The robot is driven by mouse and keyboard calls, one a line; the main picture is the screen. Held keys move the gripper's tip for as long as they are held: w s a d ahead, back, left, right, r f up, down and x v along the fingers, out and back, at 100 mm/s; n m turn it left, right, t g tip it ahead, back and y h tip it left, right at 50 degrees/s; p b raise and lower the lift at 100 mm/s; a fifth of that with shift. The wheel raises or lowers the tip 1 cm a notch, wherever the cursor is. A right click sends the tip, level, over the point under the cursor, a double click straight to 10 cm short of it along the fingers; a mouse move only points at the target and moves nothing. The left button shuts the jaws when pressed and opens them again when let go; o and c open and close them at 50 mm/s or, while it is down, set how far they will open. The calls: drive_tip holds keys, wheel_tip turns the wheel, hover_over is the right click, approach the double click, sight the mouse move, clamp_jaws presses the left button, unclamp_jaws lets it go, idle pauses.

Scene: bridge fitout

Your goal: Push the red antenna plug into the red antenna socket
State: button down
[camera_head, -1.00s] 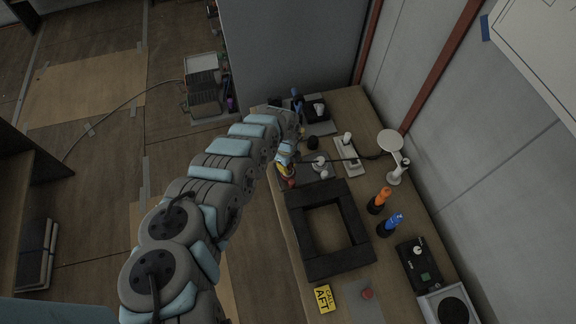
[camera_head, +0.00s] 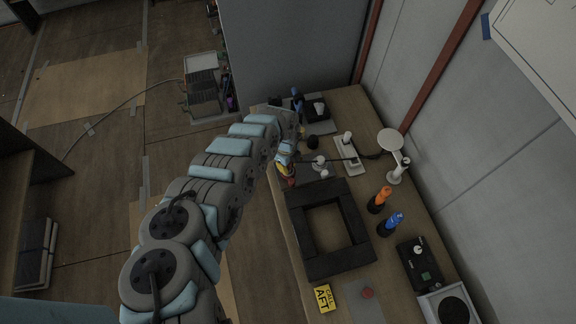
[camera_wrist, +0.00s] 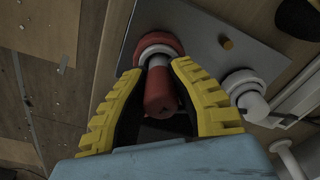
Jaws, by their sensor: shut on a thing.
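In the wrist view the red antenna plug (camera_wrist: 160,92) sits between the two yellow ribbed fingers of my gripper (camera_wrist: 158,75), which is shut on it. The far end of the plug meets a white ring at the red antenna socket (camera_wrist: 158,44) on a grey plate (camera_wrist: 205,48). The plug is in line with the socket; how deep it sits I cannot tell. In the head view my gripper (camera_head: 287,169) is small at the left edge of the bench, and the plug and socket are mostly hidden there.
A white socket fitting (camera_wrist: 246,90) stands right of my gripper, with a small brass peg (camera_wrist: 226,43) on the plate. A black square frame (camera_head: 300,243) lies close by on the bench. Orange (camera_head: 380,200) and blue (camera_head: 391,223) bottle-like items and a white lamp-like stand (camera_head: 398,170) are farther right.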

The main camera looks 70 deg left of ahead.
drive_tip(key=shift+f+b, duration=0.5)
drive_tip(key=shift+f, duration=0.2)
drive_tip(key=c, duration=1)
unclamp_jaws()
drive_tip(key=shift+a+r, duration=0.1)
drive_tip(key=shift+r, duration=1)
drive_tip(key=shift+s+r, duration=0.1)
drive_tip(key=shift+r, duration=0.4)
drive_tip(key=shift+a+r, duration=0.1)
drive_tip(key=shift+r, duration=4.3)
